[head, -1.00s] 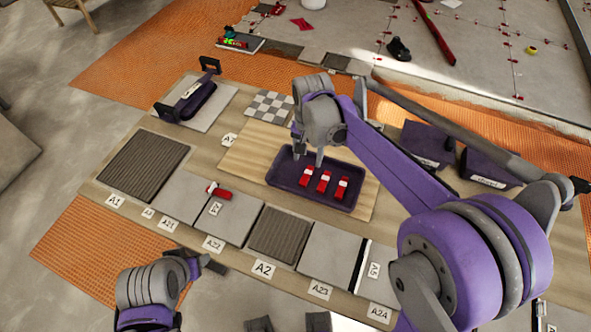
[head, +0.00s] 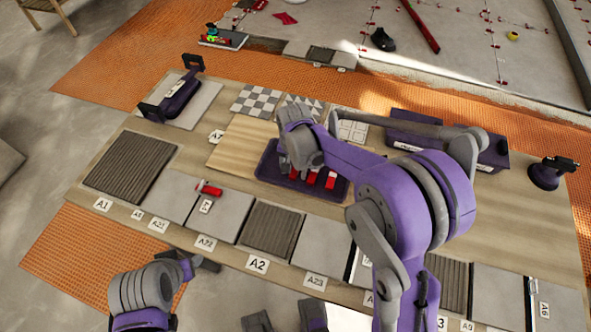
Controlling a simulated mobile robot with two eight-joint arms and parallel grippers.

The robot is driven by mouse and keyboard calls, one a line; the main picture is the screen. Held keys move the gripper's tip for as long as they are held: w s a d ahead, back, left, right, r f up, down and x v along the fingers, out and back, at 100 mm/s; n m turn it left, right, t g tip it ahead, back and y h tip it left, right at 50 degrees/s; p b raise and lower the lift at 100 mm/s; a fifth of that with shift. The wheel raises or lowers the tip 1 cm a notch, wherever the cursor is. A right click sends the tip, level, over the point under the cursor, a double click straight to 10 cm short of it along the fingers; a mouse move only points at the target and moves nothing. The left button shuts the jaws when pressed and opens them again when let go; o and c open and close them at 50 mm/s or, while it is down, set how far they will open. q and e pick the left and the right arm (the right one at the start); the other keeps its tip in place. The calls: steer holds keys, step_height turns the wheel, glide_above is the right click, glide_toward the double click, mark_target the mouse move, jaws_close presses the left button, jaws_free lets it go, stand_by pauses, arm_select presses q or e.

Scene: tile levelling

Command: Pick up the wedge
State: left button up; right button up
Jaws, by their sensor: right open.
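A dark purple tray (head: 267,172) lies on the wooden board and holds red wedges with pale marks. Two wedges show clearly, a middle one (head: 312,178) and a right one (head: 330,181). The leftmost is mostly hidden by my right gripper (head: 288,167), which is open and low over the tray's left part. I cannot tell whether its fingers touch that wedge. Another red wedge (head: 209,189) lies on a grey tile left of the tray. My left gripper (head: 207,264) is at the table's front edge, away from the wedges; its opening is unclear.
Grey and ribbed tiles with labels such as A1 (head: 102,205) and A2 (head: 257,265) line the table's front. A purple two-handled tool (head: 180,97) lies at the back left. Dark purple bins (head: 492,153) and a suction cup (head: 546,175) stand at the right.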

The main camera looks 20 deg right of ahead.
mark_target(294, 173)
jaws_close()
stand_by(0.5)
step_height(294, 173, up, 10)
steer(key=shift+p, duration=0.35)
